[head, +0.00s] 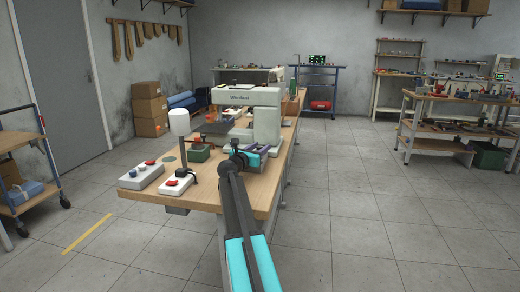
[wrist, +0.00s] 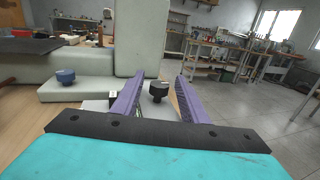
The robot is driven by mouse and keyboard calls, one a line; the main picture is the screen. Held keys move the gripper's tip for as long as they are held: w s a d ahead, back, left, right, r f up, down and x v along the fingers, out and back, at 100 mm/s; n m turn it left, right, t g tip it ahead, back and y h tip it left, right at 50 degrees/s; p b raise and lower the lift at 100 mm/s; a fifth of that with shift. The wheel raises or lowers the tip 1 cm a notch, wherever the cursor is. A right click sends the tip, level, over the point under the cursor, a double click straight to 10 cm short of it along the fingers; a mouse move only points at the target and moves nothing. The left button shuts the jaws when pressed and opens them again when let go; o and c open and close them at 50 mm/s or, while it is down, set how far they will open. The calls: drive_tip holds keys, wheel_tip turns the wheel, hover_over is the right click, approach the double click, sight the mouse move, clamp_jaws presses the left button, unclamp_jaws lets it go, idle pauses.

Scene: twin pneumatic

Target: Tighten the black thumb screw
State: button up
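The black thumb screw (wrist: 158,91) shows in the wrist view as a dark round knob on a short stem. It stands on a light grey block at the base of the grey-green machine (wrist: 120,40). My gripper (wrist: 158,84) is open, with one purple finger on each side of the screw. I see gaps between the fingers and the screw. In the head view my gripper (head: 256,151) is at the machine's near side on the wooden workbench (head: 245,187); the screw cannot be made out there.
A blue knob (wrist: 66,77) sits on the machine base left of the screw. In the head view, control boxes with red buttons (head: 173,186) and a white cylinder (head: 180,122) are at the bench's near left. The floor right of the bench is clear.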

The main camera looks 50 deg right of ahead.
drive_tip(key=shift+a, duration=0.15)
drive_tip(key=shift+p+v, duration=0.75)
drive_tip(key=shift+v, duration=6)
drive_tip(key=shift+r, duration=0.15)
